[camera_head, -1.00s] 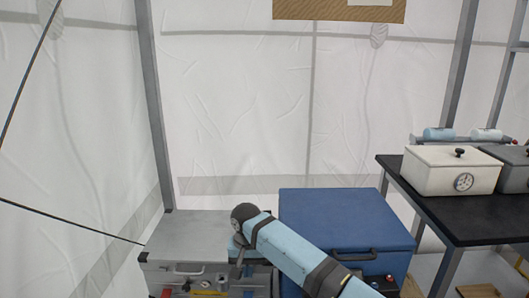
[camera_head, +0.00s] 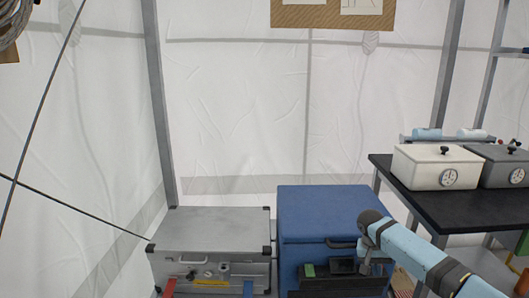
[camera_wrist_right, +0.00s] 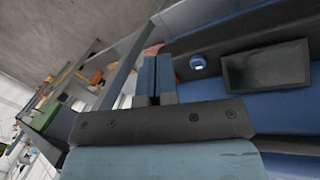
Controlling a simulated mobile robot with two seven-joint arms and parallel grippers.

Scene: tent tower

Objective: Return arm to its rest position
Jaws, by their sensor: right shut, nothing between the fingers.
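My right arm (camera_head: 420,250), light blue with dark bands, comes in from the lower right in the head view. Its wrist end is in front of the right side of the blue case (camera_head: 325,212). My right gripper (camera_wrist_right: 155,75) shows in the wrist view with its two dark blue fingers together and nothing between them. In the head view the fingers are not clear. My left gripper is not in view.
A grey metal case (camera_head: 210,230) stands left of the blue case. A black-topped table (camera_head: 440,207) at the right holds a white box (camera_head: 437,165) and a grey box (camera_head: 505,167), both with dials. White tent wall (camera_head: 240,110) stands behind.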

